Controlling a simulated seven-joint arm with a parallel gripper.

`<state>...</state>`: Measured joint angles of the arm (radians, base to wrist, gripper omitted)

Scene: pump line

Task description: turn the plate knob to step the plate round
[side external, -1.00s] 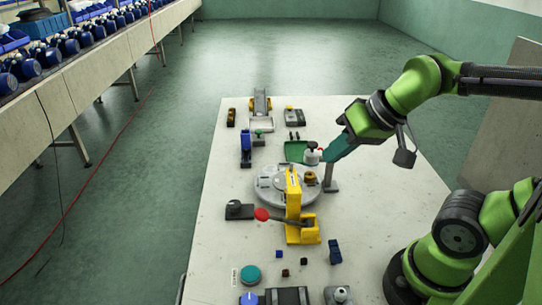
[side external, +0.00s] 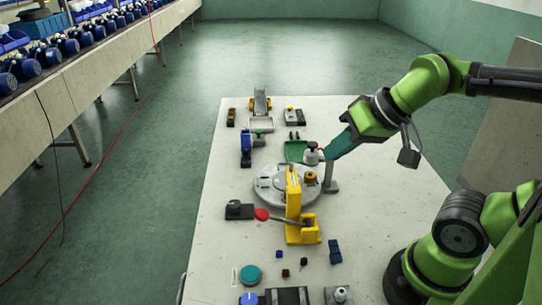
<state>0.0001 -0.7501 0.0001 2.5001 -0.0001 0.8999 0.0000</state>
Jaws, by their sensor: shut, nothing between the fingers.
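The round grey plate (side external: 268,188) lies mid-table, partly hidden behind a yellow lever press (side external: 293,200). A brass-coloured piece (side external: 310,179) sits on its right part. A small white piece with a dark top and a red part (side external: 312,154) stands at the plate's far edge. My gripper (side external: 327,153) is shut, with its teal fingers pointing down-left right beside that white piece. I cannot tell whether they touch. Which part is the plate knob is not clear; a blue knob (side external: 249,298) and a teal round button (side external: 250,275) are at the table's near end.
The press lever with its red ball (side external: 262,214) reaches left. A grey post (side external: 331,176) stands right of the plate, close below my gripper. A green tray (side external: 296,150) lies behind. Small dark blocks lie nearer. The right side of the table (side external: 385,205) is clear.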

